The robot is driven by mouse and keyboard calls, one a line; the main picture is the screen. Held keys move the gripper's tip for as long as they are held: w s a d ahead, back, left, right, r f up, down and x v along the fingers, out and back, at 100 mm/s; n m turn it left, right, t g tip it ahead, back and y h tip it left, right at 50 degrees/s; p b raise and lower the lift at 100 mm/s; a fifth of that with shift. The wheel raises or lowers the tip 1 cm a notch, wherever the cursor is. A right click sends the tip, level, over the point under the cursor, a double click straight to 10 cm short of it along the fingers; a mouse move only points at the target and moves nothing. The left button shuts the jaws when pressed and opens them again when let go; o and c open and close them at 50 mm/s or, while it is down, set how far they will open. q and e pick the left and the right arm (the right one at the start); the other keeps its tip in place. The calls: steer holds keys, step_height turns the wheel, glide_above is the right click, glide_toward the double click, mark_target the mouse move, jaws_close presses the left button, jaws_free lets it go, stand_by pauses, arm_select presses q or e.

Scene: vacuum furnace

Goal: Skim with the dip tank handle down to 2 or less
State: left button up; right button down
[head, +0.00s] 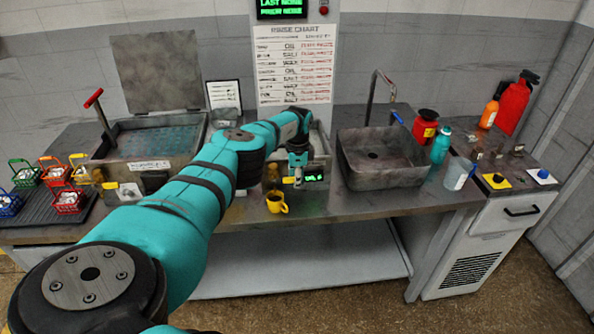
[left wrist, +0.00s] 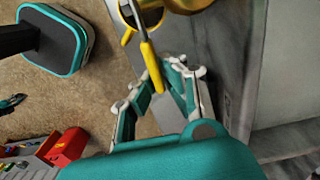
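The dip tank (head: 160,140) stands on the left of the counter in the head view, its lid (head: 160,70) up and bluish liquid inside. Its red-gripped handle (head: 93,98) slants up at the tank's left side. My left gripper (head: 297,180) is far to the right of that handle, over the counter's front edge.
Several coloured baskets (head: 68,200) stand on a dark rack at the left. A sink (head: 380,160) is right of centre, with a red container (head: 425,127) and teal bottle (head: 440,146) beside it. A small green display (head: 314,176) is unreadable. My left arm crosses the counter.

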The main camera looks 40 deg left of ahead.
arm_select(q)
steer(key=o, duration=0.5)
steer(key=shift+c, duration=0.2)
steer(key=shift+r, duration=0.15)
step_height(320, 180, up, 12)
steer(key=shift+w+f, duration=0.15)
steer(key=shift+f, duration=0.05)
arm_select(e)
steer(key=shift+d, duration=0.25)
arm_select(q)
steer(key=shift+d, duration=0.1)
